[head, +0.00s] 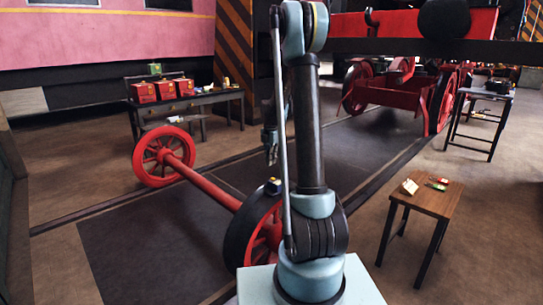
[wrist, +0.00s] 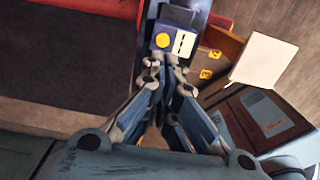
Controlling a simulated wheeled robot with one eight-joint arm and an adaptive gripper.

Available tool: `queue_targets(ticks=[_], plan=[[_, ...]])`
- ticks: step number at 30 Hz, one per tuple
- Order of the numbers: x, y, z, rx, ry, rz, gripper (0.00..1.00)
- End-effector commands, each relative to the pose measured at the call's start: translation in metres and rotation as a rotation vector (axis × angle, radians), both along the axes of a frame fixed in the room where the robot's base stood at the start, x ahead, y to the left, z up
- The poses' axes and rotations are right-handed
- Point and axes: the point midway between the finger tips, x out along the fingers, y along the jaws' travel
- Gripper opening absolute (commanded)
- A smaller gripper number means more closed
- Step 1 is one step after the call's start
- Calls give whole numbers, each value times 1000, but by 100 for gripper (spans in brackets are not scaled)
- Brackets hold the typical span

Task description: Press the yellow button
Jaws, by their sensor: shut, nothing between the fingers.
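The round yellow button (wrist: 162,40) sits on the face of a small blue-purple box in the wrist view, left of a white panel with dark marks (wrist: 183,43). My gripper (wrist: 164,70) is shut and empty, its fingertips just below the button in that picture. I cannot tell the depth gap between them. In the head view my gripper (head: 271,153) hangs behind my arm, above the floor. A small dark box with a yellow spot (head: 273,186) shows below it by the near wheel, partly hidden by my arm; I cannot tell whether it is the same box.
A red wheelset (head: 163,157) lies across the floor, its near wheel partly behind my arm. A bench (head: 205,99) with red boxes stands at the back left. A wooden stool (head: 435,203) with small items stands at the right. Open floor lies at the left.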

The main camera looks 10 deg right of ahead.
Motion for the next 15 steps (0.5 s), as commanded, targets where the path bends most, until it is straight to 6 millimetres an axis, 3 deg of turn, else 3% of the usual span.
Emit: queue_targets(ticks=[6,15], plan=[[0,0,-39,0,0,0,0],[1,-1,-72,0,0,0,0]])
